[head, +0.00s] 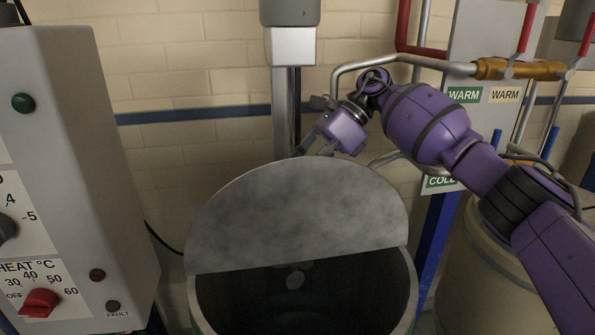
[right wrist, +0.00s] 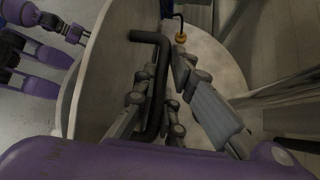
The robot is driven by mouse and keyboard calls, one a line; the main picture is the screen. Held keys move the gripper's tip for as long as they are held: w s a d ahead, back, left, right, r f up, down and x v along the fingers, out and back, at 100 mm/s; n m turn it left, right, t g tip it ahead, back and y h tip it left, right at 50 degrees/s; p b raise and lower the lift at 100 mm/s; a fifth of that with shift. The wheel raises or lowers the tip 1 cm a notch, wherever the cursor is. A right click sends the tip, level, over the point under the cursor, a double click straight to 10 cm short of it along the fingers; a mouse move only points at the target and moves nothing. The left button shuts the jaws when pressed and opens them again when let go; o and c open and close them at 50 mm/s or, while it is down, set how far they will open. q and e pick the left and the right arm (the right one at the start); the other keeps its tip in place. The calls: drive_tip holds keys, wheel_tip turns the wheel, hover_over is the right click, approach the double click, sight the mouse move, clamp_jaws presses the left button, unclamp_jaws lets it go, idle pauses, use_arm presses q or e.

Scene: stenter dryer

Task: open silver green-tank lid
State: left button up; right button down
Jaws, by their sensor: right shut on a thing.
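The silver lid (head: 300,210) is a half-disc in the head view, raised steeply over the dark mouth of the round tank (head: 204,303). The opening in front of its straight edge is visible. My right gripper (head: 312,150) is at the lid's upper edge, its fingertips partly hidden behind it. In the right wrist view, the black bent lid handle (right wrist: 153,85) lies between the fingers of my right gripper (right wrist: 160,95), which is shut on it. A purple gripper, seemingly my left one (right wrist: 75,33), shows small at the upper left there; its jaw state is unclear.
A grey control panel (head: 75,150) with knobs stands close on the left. Pipes with a brass fitting (head: 520,69) and WARM and COLD labels are on the right, near my right arm. A grey column (head: 287,110) rises behind the lid.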

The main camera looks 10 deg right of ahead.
drive_tip(key=shift+w, duration=0.15)
idle(0.3)
drive_tip(key=c, duration=1.8)
unclamp_jaws()
wheel_tip(320, 180, up, 10)
drive_tip(key=shift+f, duration=0.1)
